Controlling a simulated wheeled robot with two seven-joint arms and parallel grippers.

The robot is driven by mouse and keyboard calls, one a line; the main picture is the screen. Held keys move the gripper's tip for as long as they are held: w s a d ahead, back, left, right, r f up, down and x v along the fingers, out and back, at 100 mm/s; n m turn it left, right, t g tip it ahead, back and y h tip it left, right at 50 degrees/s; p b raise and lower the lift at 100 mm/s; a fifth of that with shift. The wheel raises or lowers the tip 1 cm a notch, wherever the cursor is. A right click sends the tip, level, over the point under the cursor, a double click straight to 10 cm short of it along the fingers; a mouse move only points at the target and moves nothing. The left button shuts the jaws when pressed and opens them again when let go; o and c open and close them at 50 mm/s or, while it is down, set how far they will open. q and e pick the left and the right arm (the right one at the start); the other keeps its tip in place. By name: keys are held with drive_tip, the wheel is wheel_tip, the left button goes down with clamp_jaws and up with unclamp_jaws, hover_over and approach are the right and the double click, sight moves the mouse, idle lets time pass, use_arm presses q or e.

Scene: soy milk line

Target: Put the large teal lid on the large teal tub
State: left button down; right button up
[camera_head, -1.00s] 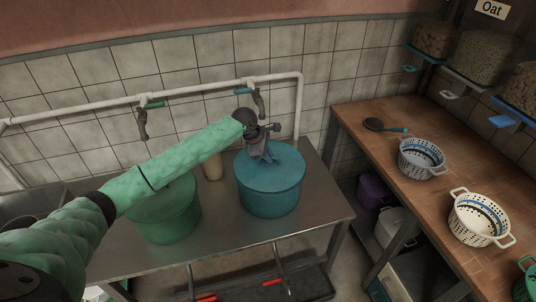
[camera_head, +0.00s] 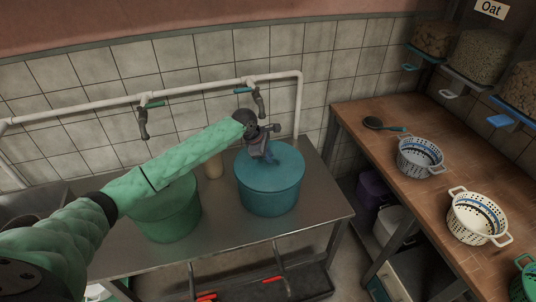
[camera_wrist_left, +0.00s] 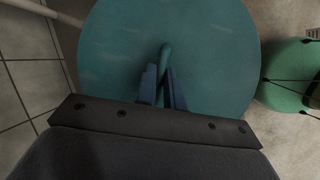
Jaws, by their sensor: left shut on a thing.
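The large teal tub (camera_head: 268,200) stands on the metal table, right of a green tub. The large teal lid (camera_head: 286,164) lies across the top of the tub and covers its opening; I see no clear gap at the rim. It fills much of the left wrist view (camera_wrist_left: 205,45). My left gripper (camera_head: 268,157) is above the lid, its fingers (camera_wrist_left: 164,92) shut on the lid's raised handle (camera_wrist_left: 165,52). Part of the lid is hidden behind the gripper. My right gripper is not in view.
A green tub (camera_head: 170,215) stands left on the metal table (camera_head: 225,240), partly behind my left arm. Taps (camera_head: 258,103) hang from a pipe behind the tubs. A wooden counter (camera_head: 400,205) with white colanders (camera_head: 478,217) is at the right.

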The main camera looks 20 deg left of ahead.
sight(260, 165)
use_arm(q)
drive_tip(key=shift+f, duration=0.25)
drive_tip(key=c, duration=1.4)
unclamp_jaws()
drive_tip(key=shift+c, duration=0.2)
drive_tip(key=shift+s+a+r, duration=0.1)
drive_tip(key=shift+a+r, duration=0.1)
drive_tip(key=shift+r, duration=0.15)
drive_tip(key=b+v, duration=0.1)
drive_tip(key=v, duration=0.6)
drive_tip(key=shift+b, duration=0.3)
